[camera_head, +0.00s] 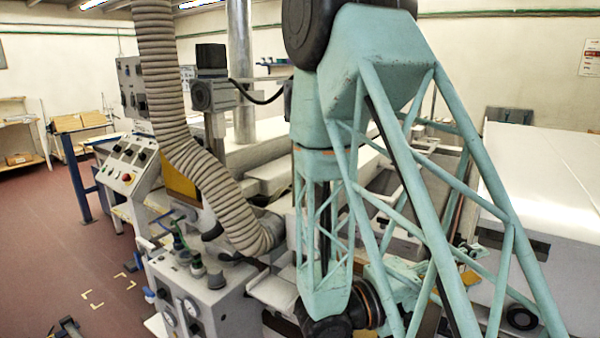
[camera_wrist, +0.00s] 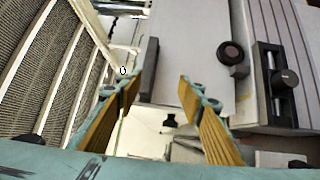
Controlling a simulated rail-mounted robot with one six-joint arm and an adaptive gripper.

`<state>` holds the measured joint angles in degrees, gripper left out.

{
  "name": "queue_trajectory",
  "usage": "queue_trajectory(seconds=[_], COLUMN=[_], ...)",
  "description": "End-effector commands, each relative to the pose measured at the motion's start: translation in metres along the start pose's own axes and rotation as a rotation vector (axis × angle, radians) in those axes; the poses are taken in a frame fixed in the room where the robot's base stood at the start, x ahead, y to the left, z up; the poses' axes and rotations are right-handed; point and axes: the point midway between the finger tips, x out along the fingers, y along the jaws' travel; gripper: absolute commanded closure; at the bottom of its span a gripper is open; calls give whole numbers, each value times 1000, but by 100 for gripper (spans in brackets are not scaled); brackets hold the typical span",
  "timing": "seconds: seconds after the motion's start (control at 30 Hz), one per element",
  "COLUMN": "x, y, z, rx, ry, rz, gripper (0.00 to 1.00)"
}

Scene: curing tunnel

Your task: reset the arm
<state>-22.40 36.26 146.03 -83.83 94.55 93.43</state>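My gripper (camera_wrist: 157,92) shows in the wrist view, with its two teal fingers and ribbed tan pads well apart. Nothing is between the fingertips, so it is open and empty. Beyond it are a pale machine panel (camera_wrist: 190,55) and a floor area lower down. In the head view my teal lattice arm (camera_head: 415,190) folds down across the middle and right, close to the machinery. The gripper's fingers cannot be made out there.
A ribbed hose (camera_head: 165,90) hangs left of my arm, reaching a machine. A control box (camera_head: 130,170) and a gauge box (camera_head: 195,295) stand at left. A long white housing (camera_head: 555,180) lies right. In the wrist view, a slatted grille (camera_wrist: 45,60) is at left. Open red floor (camera_head: 35,240) is far left.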

Motion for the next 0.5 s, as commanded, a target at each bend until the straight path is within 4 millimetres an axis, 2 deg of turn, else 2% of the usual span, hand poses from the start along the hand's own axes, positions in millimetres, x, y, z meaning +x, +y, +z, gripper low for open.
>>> queue_trajectory(seconds=[0.2, 0.5], x=[11, 17], y=[16, 30], z=[39, 92], rx=[-24, -54], ry=[-117, -260], rz=[-55, -156], gripper=[65, 65])
